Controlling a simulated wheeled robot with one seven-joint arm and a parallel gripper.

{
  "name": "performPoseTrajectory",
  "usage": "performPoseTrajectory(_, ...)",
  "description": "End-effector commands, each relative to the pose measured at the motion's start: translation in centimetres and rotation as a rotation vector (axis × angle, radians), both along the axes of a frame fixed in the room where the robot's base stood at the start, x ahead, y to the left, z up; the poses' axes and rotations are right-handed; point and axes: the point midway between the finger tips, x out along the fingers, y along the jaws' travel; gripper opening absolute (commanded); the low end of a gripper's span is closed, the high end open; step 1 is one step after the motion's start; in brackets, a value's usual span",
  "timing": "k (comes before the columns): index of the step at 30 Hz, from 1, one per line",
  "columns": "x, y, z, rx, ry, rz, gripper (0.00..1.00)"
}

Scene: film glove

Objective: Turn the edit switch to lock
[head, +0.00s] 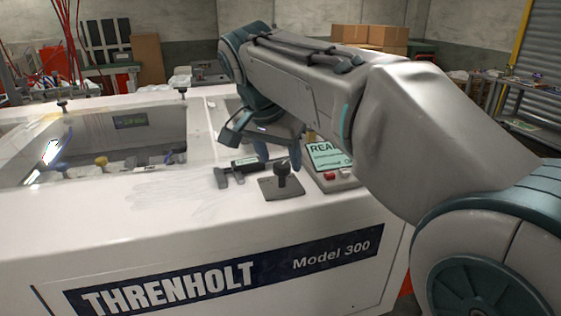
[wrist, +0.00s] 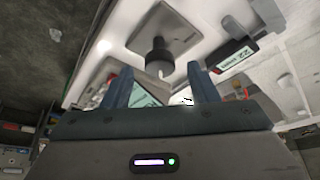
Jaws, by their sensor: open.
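The edit switch (head: 283,178) is a black knob on a dark square plate (head: 268,189), set on the white machine's top near its front edge. In the wrist view the knob (wrist: 160,58) stands out from its grey plate (wrist: 140,40), just beyond and between my fingertips. My gripper (head: 278,158) is open and empty, with two blue fingers above and behind the knob in the head view. In the wrist view my gripper (wrist: 160,74) shows no contact with the knob. The plate's markings are too small to read.
A control panel (head: 345,183) with a lit screen and red buttons is right of the switch. A black digital caliper (head: 235,168) lies to the left; its display (wrist: 235,58) shows in the wrist view. An open bay (head: 100,150) holds several parts further left.

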Motion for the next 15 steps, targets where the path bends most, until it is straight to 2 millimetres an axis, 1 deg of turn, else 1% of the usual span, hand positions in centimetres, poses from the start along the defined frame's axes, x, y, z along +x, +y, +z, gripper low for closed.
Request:
performPoseTrajectory(1,0.18,-0.13,-0.51,0.000,0.000,-0.001,0.54)
performPoseTrajectory(5,0.43,-0.29,-1.23,-0.001,0.000,0.000,0.54)
performPoseTrajectory(14,0.52,-0.30,-1.37,0.000,-0.001,0.000,0.54)
performPoseTrajectory(15,0.52,-0.30,-1.37,0.000,-0.001,0.000,0.42)
